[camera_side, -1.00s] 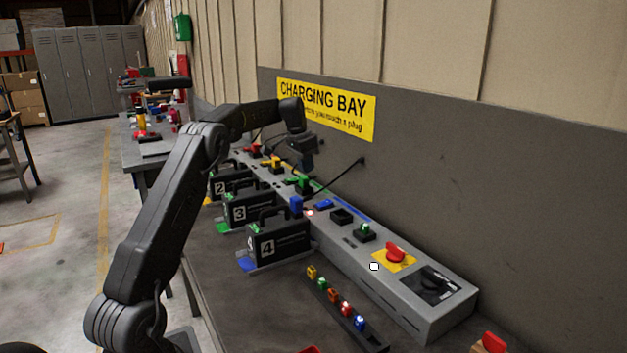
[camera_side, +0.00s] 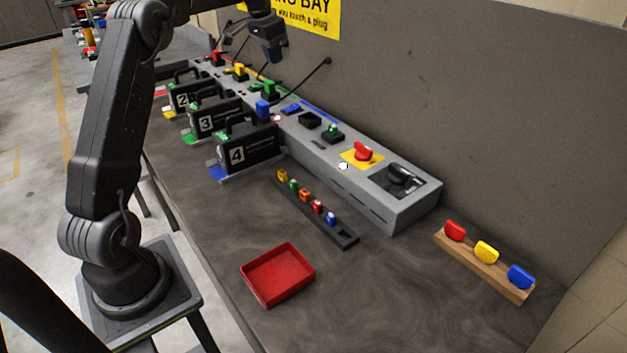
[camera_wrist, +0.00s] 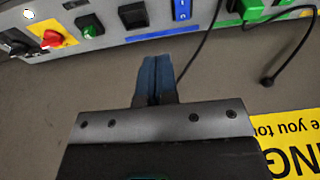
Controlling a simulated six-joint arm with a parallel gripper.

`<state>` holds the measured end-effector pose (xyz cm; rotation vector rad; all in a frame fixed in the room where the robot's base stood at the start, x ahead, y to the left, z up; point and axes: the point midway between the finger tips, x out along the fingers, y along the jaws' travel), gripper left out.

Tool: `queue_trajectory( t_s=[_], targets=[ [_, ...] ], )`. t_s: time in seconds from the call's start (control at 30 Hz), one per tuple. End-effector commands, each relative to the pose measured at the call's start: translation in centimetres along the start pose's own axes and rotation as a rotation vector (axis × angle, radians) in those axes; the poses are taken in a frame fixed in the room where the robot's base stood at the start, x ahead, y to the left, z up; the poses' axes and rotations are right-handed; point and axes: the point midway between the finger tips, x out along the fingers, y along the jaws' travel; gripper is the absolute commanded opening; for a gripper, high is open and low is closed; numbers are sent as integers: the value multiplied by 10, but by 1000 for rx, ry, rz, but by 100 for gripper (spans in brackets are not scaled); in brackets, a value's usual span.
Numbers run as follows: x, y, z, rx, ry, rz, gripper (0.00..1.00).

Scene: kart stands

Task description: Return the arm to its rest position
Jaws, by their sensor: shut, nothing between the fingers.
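My arm reaches from its base at the lower left up over the charging bench. My gripper (camera_side: 274,56) hangs in the air above the grey charging console (camera_side: 345,172), in front of the yellow sign. In the wrist view its two blue-grey fingers (camera_wrist: 155,78) are together, with nothing between them. The gripper looks clear of the numbered packs and of the plugs.
Numbered packs, one marked 4 (camera_side: 246,152), stand along the console. Thin dark cables (camera_side: 310,75) rise near my gripper. A red tray (camera_side: 277,273), a small-plug rack (camera_side: 318,213) and a wooden block with coloured knobs (camera_side: 484,263) lie nearer. The yellow sign (camera_side: 312,16) is behind.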

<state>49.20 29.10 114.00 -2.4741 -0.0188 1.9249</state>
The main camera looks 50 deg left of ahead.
Motion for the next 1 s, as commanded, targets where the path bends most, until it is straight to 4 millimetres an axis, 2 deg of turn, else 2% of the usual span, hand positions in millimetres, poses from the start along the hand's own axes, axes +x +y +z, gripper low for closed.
queue_trajectory(
  t_s=[0.03, 0.1, 0.27, 0.37, 0.5, 0.7, 0.8, 0.9, 1.0],
  targets=[
    [-17, 26, -1, 9, 11, -7, 0],
    [-35, 63, 4, 9, 24, -15, 0],
    [-69, 142, 32, 6, 60, -30, 0],
    [-84, 188, 59, 6, 85, -34, 0],
    [-96, 244, 109, 6, 124, -33, 0],
    [-91, 302, 193, 6, 184, -19, 0],
    [-82, 320, 231, 6, 210, -8, 0],
    [-71, 330, 260, 4, 229, 3, 0],
    [-64, 336, 276, 2, 241, 11, 0]
  ],
)
